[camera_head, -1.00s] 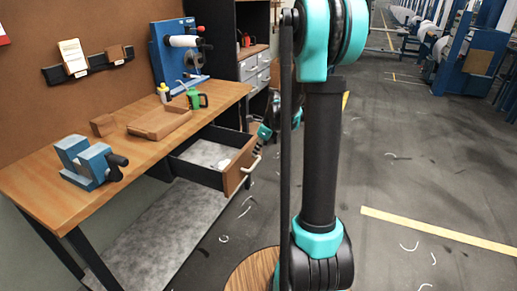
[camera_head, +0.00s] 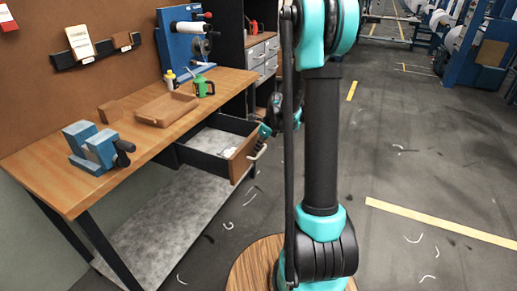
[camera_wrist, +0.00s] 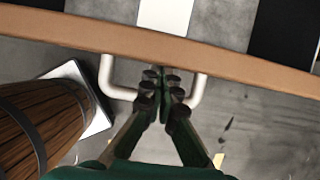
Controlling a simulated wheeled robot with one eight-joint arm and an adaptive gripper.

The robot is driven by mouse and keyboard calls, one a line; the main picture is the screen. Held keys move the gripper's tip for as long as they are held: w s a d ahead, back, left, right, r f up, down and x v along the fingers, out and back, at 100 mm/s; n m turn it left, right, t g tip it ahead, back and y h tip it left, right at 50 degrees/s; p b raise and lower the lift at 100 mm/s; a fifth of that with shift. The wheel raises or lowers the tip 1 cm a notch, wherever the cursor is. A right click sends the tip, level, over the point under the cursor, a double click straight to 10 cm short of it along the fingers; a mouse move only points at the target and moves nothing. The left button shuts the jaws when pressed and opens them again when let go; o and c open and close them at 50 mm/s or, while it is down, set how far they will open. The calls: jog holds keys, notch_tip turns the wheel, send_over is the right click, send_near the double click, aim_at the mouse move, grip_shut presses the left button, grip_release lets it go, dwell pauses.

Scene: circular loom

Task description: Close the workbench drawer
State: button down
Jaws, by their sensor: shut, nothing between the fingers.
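The workbench drawer (camera_head: 241,163) is pulled out from under the wooden bench (camera_head: 60,185), and its open inside holds something pale. Its brown front and curved pale handle (camera_head: 257,153) face right; the front (camera_wrist: 225,62) and handle (camera_wrist: 107,80) also show in the wrist view. My gripper (camera_head: 264,133) is at the drawer front, partly hidden behind my arm in the head view. In the wrist view my gripper (camera_wrist: 162,76) is shut and empty, its dark fingertips between the two legs of the handle, close to the front. I cannot tell whether they touch it.
On the bench are a blue vise (camera_head: 92,147), a wooden tray (camera_head: 166,109), a green mug (camera_head: 203,86) and a small bottle (camera_head: 170,79). A dark cabinet with grey drawers (camera_head: 262,55) stands behind. The floor (camera_head: 430,155) to the right is open, with scattered pale scraps.

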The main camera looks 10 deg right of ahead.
jog(key=w+a, duration=0.5)
jog(key=a, duration=0.2)
jog(key=w+a, duration=0.5)
jog(key=a, duration=0.2)
jog(key=w+a, duration=0.5)
jog(key=a, duration=0.2)
jog(key=shift+w+a, duration=0.1)
jog(key=shift+w, duration=0.15)
jog(key=shift+w+a, duration=0.35)
jog(key=shift+a, duration=0.15)
jog(key=shift+r, duration=0.1)
